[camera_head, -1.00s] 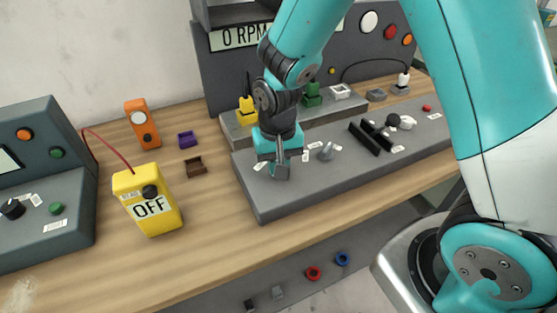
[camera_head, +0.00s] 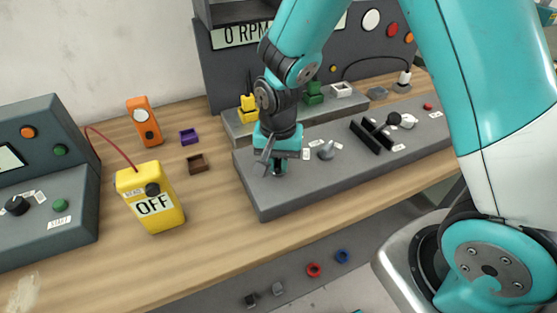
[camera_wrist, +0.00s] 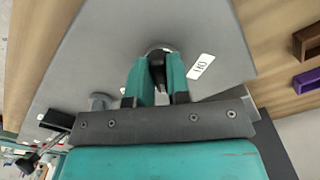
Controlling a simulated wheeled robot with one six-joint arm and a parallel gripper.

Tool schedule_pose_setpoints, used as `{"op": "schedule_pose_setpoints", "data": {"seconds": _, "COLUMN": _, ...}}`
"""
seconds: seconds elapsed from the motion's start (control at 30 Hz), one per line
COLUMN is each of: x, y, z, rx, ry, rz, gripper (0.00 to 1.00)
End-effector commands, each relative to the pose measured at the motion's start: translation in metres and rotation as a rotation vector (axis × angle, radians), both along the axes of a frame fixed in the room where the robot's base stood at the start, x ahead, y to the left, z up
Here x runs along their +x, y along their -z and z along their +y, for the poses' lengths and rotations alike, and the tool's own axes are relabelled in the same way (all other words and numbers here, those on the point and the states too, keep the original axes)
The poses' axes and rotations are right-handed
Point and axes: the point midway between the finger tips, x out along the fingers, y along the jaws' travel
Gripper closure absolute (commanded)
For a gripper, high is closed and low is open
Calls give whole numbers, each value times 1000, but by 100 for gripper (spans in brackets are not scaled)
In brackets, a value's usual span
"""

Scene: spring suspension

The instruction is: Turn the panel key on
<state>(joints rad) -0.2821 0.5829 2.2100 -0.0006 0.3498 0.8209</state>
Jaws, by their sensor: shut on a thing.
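My gripper (camera_head: 272,166) is at the left end of the grey panel (camera_head: 262,200), pointing down. In the wrist view my gripper (camera_wrist: 157,80) has its two teal fingers shut on a dark key (camera_wrist: 157,66). A round light base (camera_wrist: 160,49) shows just past the fingertips. A white label reading "ON" (camera_wrist: 201,66) lies on the panel right beside the fingers. In the head view the key is mostly hidden by the gripper.
A grey cone (camera_head: 326,151) and a black bracket (camera_head: 365,137) stand on the panel right of my gripper.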

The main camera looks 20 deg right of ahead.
Motion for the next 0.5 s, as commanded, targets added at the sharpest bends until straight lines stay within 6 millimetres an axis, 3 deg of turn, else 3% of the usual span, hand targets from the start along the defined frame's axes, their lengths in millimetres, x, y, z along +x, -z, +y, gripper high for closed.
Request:
{"op": "schedule_pose_setpoints", "data": {"seconds": 0.13, "x": 2, "y": -1, "z": 0, "rx": -1, "ry": 4, "rz": -7, "gripper": 100}}
{"op": "schedule_pose_setpoints", "data": {"seconds": 0.17, "x": 2, "y": -1, "z": 0, "rx": -1, "ry": 4, "rz": -8, "gripper": 78}}
{"op": "schedule_pose_setpoints", "data": {"seconds": 0.27, "x": 2, "y": -1, "z": 0, "rx": -1, "ry": 3, "rz": -7, "gripper": 57}}
{"op": "schedule_pose_setpoints", "data": {"seconds": 0.5, "x": 1, "y": -1, "z": 0, "rx": -1, "ry": 1, "rz": -3, "gripper": 57}}
